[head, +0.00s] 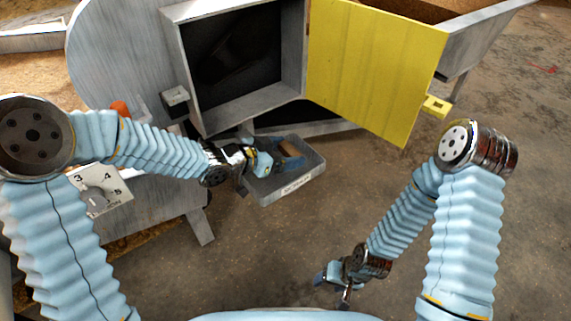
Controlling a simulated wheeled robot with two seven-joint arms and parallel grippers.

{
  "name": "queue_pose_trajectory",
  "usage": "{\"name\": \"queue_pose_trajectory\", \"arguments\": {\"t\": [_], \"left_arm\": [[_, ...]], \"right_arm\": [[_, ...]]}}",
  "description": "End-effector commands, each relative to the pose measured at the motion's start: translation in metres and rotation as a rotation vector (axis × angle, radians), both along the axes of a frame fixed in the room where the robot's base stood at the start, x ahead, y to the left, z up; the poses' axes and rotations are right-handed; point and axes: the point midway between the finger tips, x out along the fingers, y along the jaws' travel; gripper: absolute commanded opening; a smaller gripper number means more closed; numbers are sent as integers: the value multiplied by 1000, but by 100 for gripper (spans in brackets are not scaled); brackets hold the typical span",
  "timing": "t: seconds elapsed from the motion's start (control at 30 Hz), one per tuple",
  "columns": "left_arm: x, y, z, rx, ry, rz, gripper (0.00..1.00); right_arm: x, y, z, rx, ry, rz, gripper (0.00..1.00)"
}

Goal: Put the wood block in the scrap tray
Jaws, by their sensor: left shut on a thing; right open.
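The scrap tray (312,177) is a grey open box with a label on its front wall, low in front of the grey cabinet in the head view. My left gripper (280,153) is over the tray and shut on a small brown piece, which looks like the wood block (289,149). The fingers hide part of the block, and I cannot tell whether it touches the tray floor. My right gripper (332,287) is open and empty, low over the bare floor at the bottom centre.
The cabinet (187,45) stands open with a dark inside. Its yellow door (370,70) is swung out to the right, above the tray's right side. A numbered dial (100,188) and an orange part (120,108) are at left. The floor at right is clear.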

Motion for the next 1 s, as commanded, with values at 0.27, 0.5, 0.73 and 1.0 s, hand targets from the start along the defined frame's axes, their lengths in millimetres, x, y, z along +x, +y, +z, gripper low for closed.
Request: {"name": "queue_pose_trajectory", "arguments": {"t": [0.27,0.5,0.73,1.0], "left_arm": [[0,0,-35,0,2,1,50],[0,0,-35,0,0,1,50],[0,0,-37,0,1,0,99],[0,0,-34,1,1,0,100]], "right_arm": [[1,-3,-10,-5,-1,-5,60],[1,-3,-10,-5,-2,-6,60],[1,-3,-12,-5,-2,-7,60],[1,-3,-9,-5,-1,-6,60]]}}
